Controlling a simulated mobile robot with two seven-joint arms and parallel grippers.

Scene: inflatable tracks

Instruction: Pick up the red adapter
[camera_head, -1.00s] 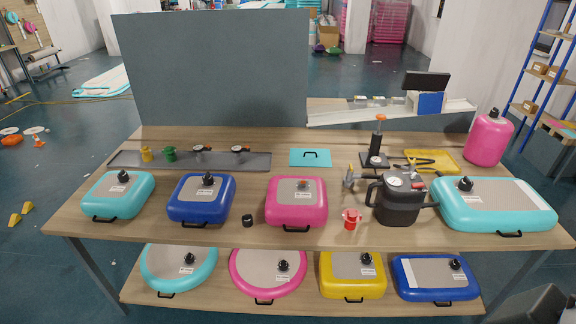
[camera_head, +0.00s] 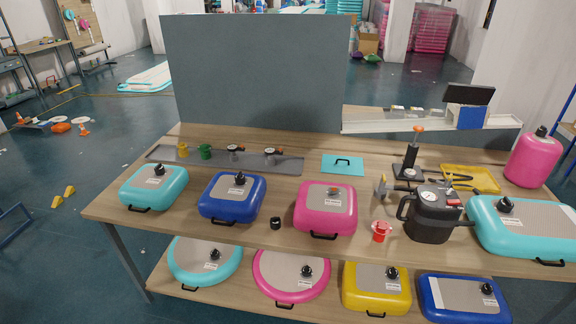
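The red adapter (camera_head: 381,231) stands on the wooden table near its front edge. It is a small red piece with a wider top. It sits between the pink inflatable (camera_head: 326,209) on its left and the dark grey pump (camera_head: 432,216) on its right, apart from the pink one. Neither of my grippers shows in the head view.
The table (camera_head: 262,236) also carries teal and blue inflatables (camera_head: 232,198), a small black cap (camera_head: 276,223) and a grey tray (camera_head: 290,165) with yellow and green adapters. A black hand pump (camera_head: 409,163) stands behind. A lower shelf holds more inflatables. Bare wood lies around the red adapter's front.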

